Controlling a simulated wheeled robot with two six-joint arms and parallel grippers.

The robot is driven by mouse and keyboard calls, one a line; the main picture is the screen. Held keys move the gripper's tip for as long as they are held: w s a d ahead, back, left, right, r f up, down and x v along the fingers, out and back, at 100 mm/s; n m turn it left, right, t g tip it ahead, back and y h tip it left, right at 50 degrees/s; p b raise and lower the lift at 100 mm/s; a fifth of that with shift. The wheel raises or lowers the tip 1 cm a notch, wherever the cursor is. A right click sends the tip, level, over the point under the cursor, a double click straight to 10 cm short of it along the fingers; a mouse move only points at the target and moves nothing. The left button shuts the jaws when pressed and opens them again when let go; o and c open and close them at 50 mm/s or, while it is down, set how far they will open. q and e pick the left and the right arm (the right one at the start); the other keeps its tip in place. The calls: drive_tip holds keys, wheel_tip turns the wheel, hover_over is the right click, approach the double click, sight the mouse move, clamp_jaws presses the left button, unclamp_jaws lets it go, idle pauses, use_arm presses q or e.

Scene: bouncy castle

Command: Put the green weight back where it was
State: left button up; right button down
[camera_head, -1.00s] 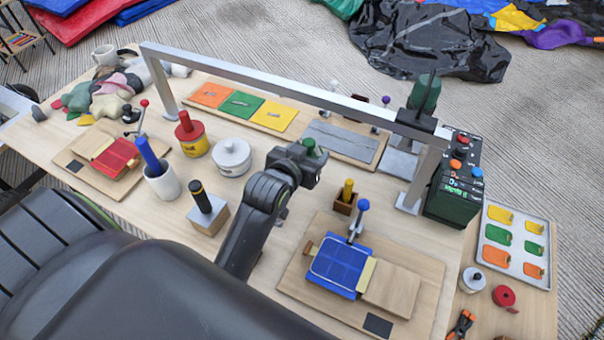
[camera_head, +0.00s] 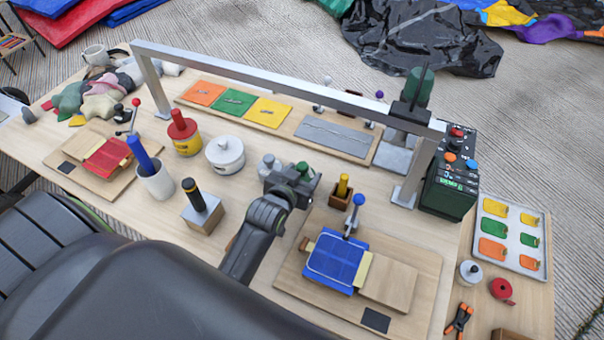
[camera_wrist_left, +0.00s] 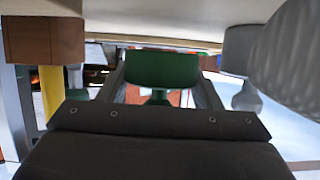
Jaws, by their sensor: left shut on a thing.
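The green weight (camera_head: 302,167) is held in my left gripper (camera_head: 304,176), low over the middle of the table. In the left wrist view the green weight (camera_wrist_left: 161,70) sits between the two fingers (camera_wrist_left: 160,88), its narrow knob toward the bottom of that inverted picture. A grey weight (camera_head: 267,161) stands just left of the gripper; it also shows at the right of the wrist view (camera_wrist_left: 245,97). Whether the green weight touches the table cannot be told. My right gripper is out of view.
A wooden holder with a yellow-handled tool (camera_head: 341,193) stands close right of the gripper. The blue press board (camera_head: 338,262) lies in front, the white lidded pot (camera_head: 225,155) to the left. A metal frame (camera_head: 290,87) spans the table behind.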

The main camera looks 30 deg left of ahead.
use_arm(q)
drive_tip(key=shift+r, duration=0.1)
drive_tip(key=shift+f, duration=0.45)
drive_tip(key=shift+f, duration=0.1)
drive_tip(key=o, duration=1.7)
drive_tip(key=shift+s+f, duration=0.1)
drive_tip(key=shift+f, duration=0.05)
drive_tip(key=shift+o, duration=0.2)
drive_tip(key=shift+r, duration=0.35)
drive_tip(key=v, duration=1.2)
drive_tip(key=shift+r, duration=0.35)
